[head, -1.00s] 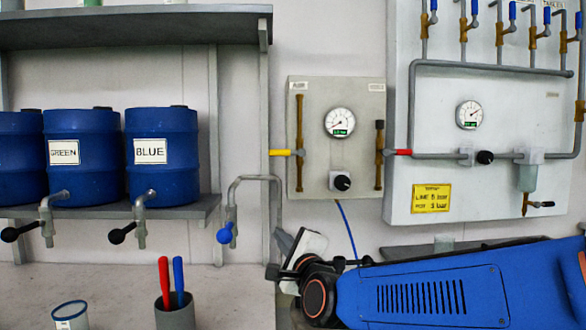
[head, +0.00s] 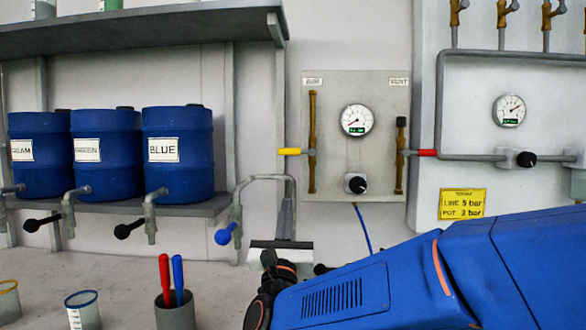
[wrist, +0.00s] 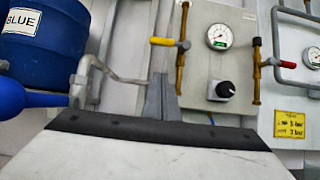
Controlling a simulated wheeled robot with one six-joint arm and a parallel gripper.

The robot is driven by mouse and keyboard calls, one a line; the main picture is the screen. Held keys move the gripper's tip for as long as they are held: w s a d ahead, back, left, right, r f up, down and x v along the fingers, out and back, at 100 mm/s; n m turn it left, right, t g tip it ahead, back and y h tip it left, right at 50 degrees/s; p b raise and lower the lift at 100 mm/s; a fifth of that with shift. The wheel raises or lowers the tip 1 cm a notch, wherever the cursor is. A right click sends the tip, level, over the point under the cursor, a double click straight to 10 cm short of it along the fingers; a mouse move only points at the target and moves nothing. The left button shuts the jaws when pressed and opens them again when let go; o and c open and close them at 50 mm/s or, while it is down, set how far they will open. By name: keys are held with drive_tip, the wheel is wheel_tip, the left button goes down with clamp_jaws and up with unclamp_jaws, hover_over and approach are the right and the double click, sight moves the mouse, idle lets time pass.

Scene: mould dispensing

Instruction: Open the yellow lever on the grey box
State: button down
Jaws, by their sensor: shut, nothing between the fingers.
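The grey box (head: 335,188) is a wall panel with a gauge, a black knob and two brass pipes; it also shows in the wrist view (wrist: 204,91). The yellow lever (head: 289,152) sticks out sideways to the left from the left brass pipe. In the wrist view the yellow lever (wrist: 163,41) is above my fingertips, apart from them. My gripper (head: 285,204) is shut and empty, pointing up, below the lever in the head view. In the wrist view my gripper's grey fingers (wrist: 161,80) are together.
A red lever (head: 426,153) sits on the box's right side. A bent grey pipe with a blue-handled tap (head: 226,234) stands close left of my gripper. Blue drums (head: 178,190) stand on a shelf. A cup (head: 176,316) with red and blue handles is on the bench.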

sight(296, 152)
drive_tip(key=s+r+x, duration=0.1)
drive_tip(key=r+x, duration=0.1)
drive_tip(key=x, duration=1.1)
drive_tip(key=shift+s, duration=0.35)
drive_tip(key=shift+a+r, duration=0.1)
drive_tip(key=shift+a, duration=0.1)
drive_tip(key=shift+r+m+h, duration=0.15)
drive_tip(key=shift+m+h, duration=0.35)
drive_tip(key=shift+m, duration=0.1)
